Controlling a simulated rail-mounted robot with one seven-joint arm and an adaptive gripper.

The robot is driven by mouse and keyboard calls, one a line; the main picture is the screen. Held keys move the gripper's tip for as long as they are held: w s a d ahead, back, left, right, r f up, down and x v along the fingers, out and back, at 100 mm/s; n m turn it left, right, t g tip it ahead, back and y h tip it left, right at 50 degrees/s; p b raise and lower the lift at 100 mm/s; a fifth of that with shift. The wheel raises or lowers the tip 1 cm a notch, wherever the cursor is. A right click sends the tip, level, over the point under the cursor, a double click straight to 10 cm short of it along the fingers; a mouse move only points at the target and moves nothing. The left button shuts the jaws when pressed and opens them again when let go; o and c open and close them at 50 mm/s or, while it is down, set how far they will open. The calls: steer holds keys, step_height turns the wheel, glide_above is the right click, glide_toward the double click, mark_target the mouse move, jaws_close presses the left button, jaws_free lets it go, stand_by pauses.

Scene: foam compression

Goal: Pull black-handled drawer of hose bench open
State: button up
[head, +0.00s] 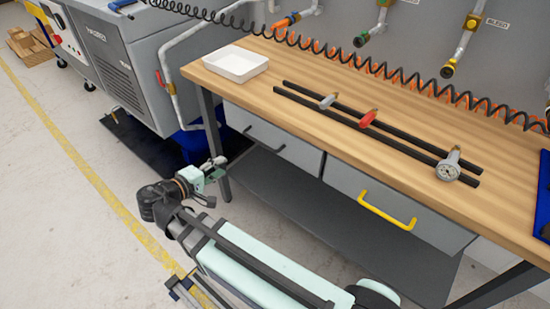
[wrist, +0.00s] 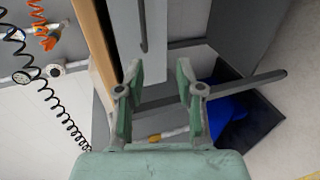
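The hose bench (head: 300,75) has a wooden top and two grey drawers under it. The left drawer (head: 290,135) has a thin black handle (head: 264,144) and looks shut. The right drawer (head: 400,190) has a yellow handle (head: 388,211). My gripper (head: 217,168) is by the bench's front left leg, left of and apart from the black handle. In the wrist view my gripper (wrist: 159,75) is open, with nothing between its fingers. That view also shows a drawer front (wrist: 125,25) with a dark handle (wrist: 143,25) beyond the fingertips.
A metal bench leg (head: 213,140) stands close to my gripper. A grey machine (head: 125,60), a blue container (head: 192,145) and a dark floor tray (head: 130,140) are to the left. The front left floor is clear.

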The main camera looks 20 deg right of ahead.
mark_target(259, 142)
steer(key=shift+m+h, duration=0.3)
steer(key=shift+h, duration=0.2)
steer(key=x, duration=0.6)
steer(key=r+x, duration=0.1)
steer(key=x, duration=0.4)
steer(key=r+p+x, duration=0.1)
steer(key=x, duration=0.5)
steer(key=shift+d+f, duration=0.1)
steer(key=shift+d, duration=0.55)
jaws_close()
